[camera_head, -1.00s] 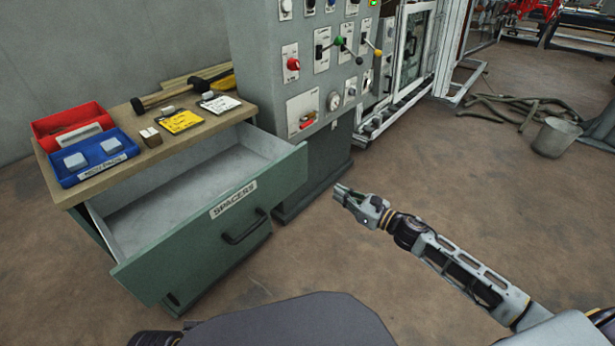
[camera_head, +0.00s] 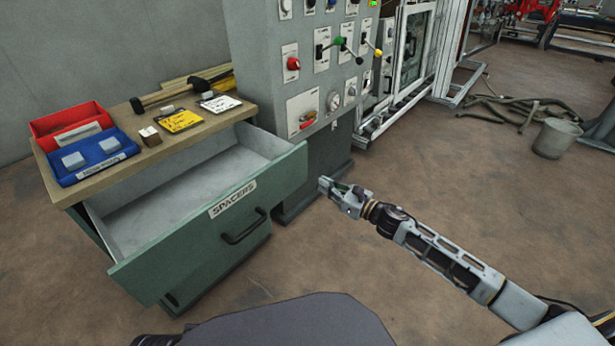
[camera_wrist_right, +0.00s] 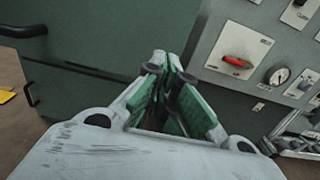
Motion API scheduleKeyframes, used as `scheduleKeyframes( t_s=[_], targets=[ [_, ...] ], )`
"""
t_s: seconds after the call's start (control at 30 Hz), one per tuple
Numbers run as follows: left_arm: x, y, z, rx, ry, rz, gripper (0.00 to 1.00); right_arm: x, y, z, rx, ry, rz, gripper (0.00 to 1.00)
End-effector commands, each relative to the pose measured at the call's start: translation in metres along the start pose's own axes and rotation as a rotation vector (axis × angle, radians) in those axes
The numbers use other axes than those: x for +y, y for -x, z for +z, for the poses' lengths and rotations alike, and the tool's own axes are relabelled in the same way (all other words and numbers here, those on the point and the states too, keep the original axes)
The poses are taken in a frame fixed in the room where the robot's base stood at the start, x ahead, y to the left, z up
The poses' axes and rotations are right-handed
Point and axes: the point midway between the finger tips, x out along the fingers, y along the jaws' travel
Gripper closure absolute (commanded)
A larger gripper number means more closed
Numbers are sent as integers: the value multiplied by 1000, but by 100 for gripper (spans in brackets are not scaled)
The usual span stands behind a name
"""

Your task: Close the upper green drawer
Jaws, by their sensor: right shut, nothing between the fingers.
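The upper green drawer (camera_head: 208,229), labelled SPACERS, is pulled far out of the cabinet, and its grey inside looks empty. Its dark handle (camera_head: 244,228) is on the front face. In the right wrist view the drawer front (camera_wrist_right: 100,35) shows at the upper left with part of the handle. My right gripper (camera_head: 322,184) is shut and empty, to the right of the drawer front and apart from it in the head view. Its fingertips also show in the right wrist view (camera_wrist_right: 166,62). My left gripper is not in view.
The wooden cabinet top (camera_head: 190,133) holds a red bin (camera_head: 72,127), a blue bin (camera_head: 93,157), a hammer (camera_head: 165,95) and tags. A grey control panel (camera_head: 305,60) stands close behind the drawer's right side. The floor to the right is open, with a bucket (camera_head: 556,138) farther off.

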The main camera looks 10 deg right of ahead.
Motion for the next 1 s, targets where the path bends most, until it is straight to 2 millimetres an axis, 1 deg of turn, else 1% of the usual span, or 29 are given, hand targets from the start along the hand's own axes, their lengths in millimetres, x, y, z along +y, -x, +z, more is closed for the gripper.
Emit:
scheduleKeyframes(
  t_s=[0.23, 0.67, 1.0],
  targets=[
    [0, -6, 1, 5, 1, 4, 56, 0, -15, 0, 0, 1, 0, 100],
    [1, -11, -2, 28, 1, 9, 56, 0, -41, 0, -1, 1, 0, 100],
    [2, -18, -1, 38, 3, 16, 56, 0, -62, 0, 0, 1, 0, 100]
  ],
)
